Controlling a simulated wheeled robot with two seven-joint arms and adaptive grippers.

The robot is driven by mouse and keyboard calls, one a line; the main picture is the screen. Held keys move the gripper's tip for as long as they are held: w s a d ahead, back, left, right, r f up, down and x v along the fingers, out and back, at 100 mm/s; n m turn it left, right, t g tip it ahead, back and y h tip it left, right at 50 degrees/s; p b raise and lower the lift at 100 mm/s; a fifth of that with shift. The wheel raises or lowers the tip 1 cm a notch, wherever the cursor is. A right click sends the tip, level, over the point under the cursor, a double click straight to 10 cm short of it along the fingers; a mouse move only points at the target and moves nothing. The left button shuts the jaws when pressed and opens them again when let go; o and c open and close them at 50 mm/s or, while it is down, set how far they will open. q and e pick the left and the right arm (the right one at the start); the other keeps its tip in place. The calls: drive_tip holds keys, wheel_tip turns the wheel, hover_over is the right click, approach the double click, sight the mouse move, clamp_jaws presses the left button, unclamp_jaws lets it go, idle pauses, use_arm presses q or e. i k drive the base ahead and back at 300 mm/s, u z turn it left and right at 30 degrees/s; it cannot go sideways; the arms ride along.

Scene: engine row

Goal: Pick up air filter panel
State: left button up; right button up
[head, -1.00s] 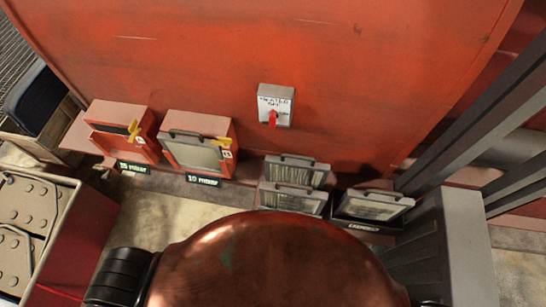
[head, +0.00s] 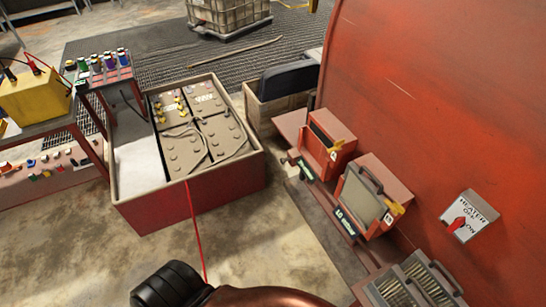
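A pleated air filter panel (head: 434,278) in a grey frame with a dark handle stands at the bottom right, with another pleated panel (head: 397,292) in front of it. The bottom frame edge cuts both off. A greyish panel (head: 361,203) with a dark handle sits in a red housing with a yellow latch.
A heater switch box (head: 469,217) with a red lever is on the large red wall (head: 430,90). A red-sided crate (head: 190,205) of batteries stands left of the housings. A wooden box (head: 262,116) with a dark item stands behind. Concrete floor (head: 270,250) is clear between crate and housings.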

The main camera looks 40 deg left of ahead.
sight(417, 265)
drive_tip(key=u, duration=1.25)
drive_tip(key=i, duration=0.7)
drive_tip(key=z, duration=2.15)
drive_tip(key=k, duration=0.25)
drive_tip(key=z, duration=0.4)
drive_tip(key=i, duration=0.4)
drive_tip(key=z, duration=0.7)
